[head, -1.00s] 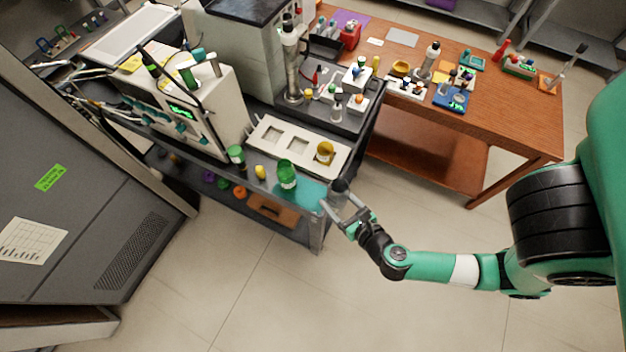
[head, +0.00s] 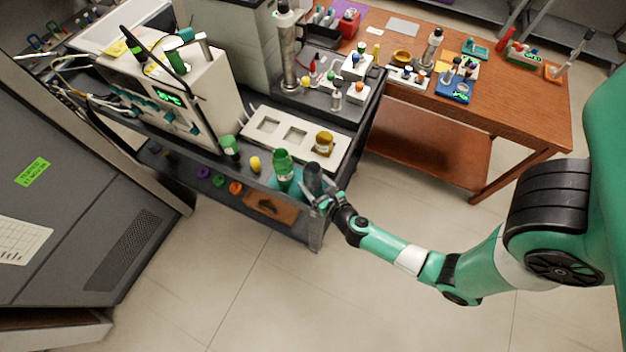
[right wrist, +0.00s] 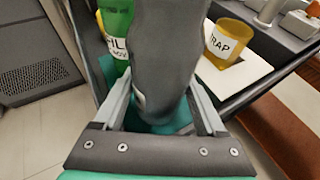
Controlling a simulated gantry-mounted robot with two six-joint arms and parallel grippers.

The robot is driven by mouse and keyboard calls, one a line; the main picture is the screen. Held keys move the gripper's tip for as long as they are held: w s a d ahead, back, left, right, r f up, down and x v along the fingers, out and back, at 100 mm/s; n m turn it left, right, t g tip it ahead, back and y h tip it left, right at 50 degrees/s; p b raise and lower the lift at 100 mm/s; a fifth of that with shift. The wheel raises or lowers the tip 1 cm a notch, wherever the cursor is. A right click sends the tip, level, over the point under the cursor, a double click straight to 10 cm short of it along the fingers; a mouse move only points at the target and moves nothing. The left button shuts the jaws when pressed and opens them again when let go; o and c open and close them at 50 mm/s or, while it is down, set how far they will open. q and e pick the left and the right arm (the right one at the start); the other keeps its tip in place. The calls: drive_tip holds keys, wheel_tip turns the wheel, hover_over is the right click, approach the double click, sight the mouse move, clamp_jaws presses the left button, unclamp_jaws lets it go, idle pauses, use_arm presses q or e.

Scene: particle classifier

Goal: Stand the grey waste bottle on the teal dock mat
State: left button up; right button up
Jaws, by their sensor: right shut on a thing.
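The grey waste bottle (head: 314,180) is upright between the fingers of my right gripper (head: 318,197), which is shut on it. In the right wrist view the bottle (right wrist: 170,60) fills the space between the two fingers (right wrist: 165,110). The teal dock mat (head: 284,186) lies at the front corner of the cart's black top. The bottle is over or at the mat's right part; its base is hidden, so I cannot tell whether it touches. The mat also shows beneath the bottle in the right wrist view (right wrist: 172,127). My left gripper is not in view.
A green bottle (head: 283,169) stands just left of the grey bottle. A yellow jar labelled TRAP (head: 323,143) stands behind, on a white tray (head: 262,124). A small yellow vial (head: 255,164) and a green-capped bottle (head: 229,147) are further left.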

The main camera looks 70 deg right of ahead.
drive_tip(key=shift+r, duration=0.15)
drive_tip(key=shift+w, duration=0.1)
drive_tip(key=o, duration=1.5)
drive_tip(key=shift+r, duration=0.1)
drive_tip(key=shift+p+v, duration=0.75)
drive_tip(key=shift+v, duration=5.25)
